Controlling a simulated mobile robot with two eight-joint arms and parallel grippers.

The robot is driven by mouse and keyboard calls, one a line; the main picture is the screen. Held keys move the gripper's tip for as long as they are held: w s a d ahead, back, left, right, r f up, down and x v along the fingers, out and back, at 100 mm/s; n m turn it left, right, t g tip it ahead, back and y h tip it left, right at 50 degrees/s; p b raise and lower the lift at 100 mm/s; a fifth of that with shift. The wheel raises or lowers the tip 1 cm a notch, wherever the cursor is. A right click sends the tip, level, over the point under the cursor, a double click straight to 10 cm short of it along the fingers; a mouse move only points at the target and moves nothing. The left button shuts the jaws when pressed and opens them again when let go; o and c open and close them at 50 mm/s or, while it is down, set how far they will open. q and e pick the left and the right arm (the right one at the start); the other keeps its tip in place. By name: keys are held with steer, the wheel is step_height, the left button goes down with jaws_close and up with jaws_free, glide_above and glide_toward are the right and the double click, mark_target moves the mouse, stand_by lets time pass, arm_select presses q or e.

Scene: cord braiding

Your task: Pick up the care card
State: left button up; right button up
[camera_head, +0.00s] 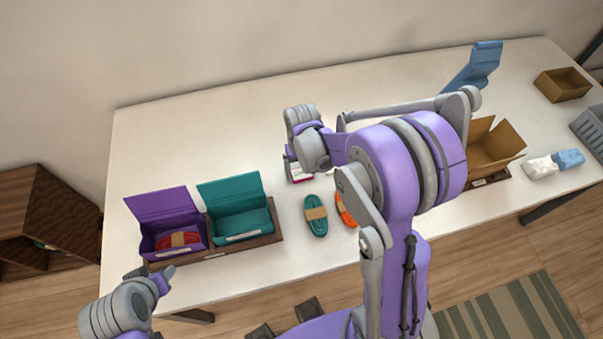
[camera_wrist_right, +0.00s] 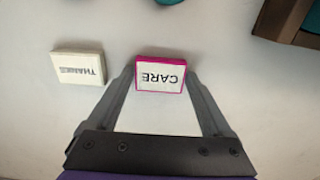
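The care card (camera_wrist_right: 161,76) is a small white block with a magenta edge, lettered CARE, upside down in the right wrist view. In the head view it shows partly (camera_head: 301,176) under my right gripper (camera_head: 291,167). In the wrist view the right gripper's fingers (camera_wrist_right: 161,82) are apart, one on each side of the card; whether they touch it is hard to tell. The card looks to be resting on the table. My left gripper (camera_head: 153,276) is open and empty at the table's front left edge.
A cream THANKS card (camera_wrist_right: 78,68) lies close beside. Purple (camera_head: 160,245) and teal (camera_head: 241,226) open boxes stand left on a wooden tray (camera_head: 268,239). Teal (camera_head: 316,215) and orange (camera_head: 344,210) cord bundles lie in front. A cardboard box (camera_head: 490,153) stands right. The back left table is clear.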

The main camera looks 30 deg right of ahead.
steer(key=c, duration=0.9)
